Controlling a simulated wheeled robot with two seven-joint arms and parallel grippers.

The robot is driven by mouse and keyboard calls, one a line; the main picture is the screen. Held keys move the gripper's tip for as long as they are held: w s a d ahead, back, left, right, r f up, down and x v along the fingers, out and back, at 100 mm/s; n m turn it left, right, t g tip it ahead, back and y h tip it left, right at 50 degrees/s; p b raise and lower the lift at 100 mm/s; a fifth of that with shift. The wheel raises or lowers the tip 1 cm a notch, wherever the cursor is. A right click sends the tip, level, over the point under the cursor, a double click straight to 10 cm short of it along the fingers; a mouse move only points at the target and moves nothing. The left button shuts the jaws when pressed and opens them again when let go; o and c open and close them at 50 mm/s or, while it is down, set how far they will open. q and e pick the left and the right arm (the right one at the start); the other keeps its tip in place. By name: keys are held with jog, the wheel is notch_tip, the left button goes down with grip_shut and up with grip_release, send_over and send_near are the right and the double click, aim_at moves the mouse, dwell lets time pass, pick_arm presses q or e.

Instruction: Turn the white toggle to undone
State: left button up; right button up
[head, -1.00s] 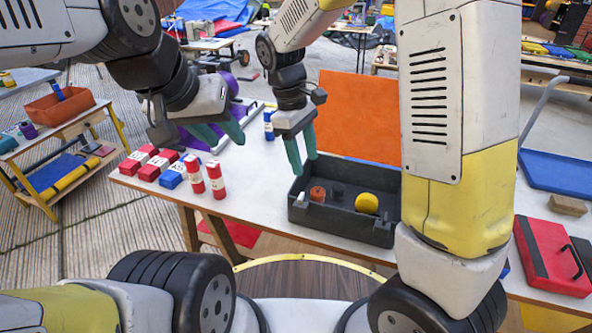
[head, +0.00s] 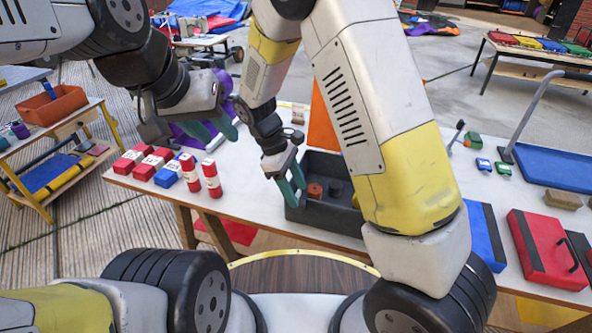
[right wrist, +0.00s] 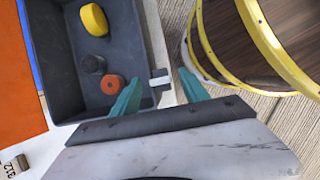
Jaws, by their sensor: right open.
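The dark grey tray (head: 325,219) stands at the front edge of the white table. The white toggle (right wrist: 159,74) shows in the right wrist view at the tray's wall, small and pale with a dark part. My right gripper (head: 289,187) is at the tray's left end; in the right wrist view (right wrist: 160,92) its green fingers are open, one on each side of the toggle. I cannot tell whether they touch it. In the head view the gripper hides the toggle.
In the tray are an orange-red ring (right wrist: 112,85), a dark knob (right wrist: 93,64) and a yellow disc (right wrist: 94,19). Red and blue blocks (head: 151,162) and red cylinders (head: 212,178) stand left of it. An orange panel (head: 321,120) is behind it.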

grip_shut()
jog(key=shift+w+m, duration=0.1)
jog(key=shift+m, duration=0.3)
jog(key=m+g+y, duration=0.1)
jog(key=m, duration=0.2)
jog(key=shift+w+d+m, duration=0.1)
jog(key=shift+d+m, duration=0.05)
jog(key=shift+m, duration=0.25)
jog(key=m, duration=0.2)
jog(key=m+g+y, duration=0.1)
jog(key=m, duration=0.1)
jog(key=shift+m+g, duration=0.3)
jog(key=m+y, duration=0.2)
jog(key=m, duration=0.2)
jog(key=shift+d, duration=0.2)
jog(key=m, duration=0.2)
jog(key=m+y, duration=0.1)
jog(key=m, duration=0.1)
jog(key=shift+d+m+y, duration=0.1)
jog(key=shift+m+y, duration=0.2)
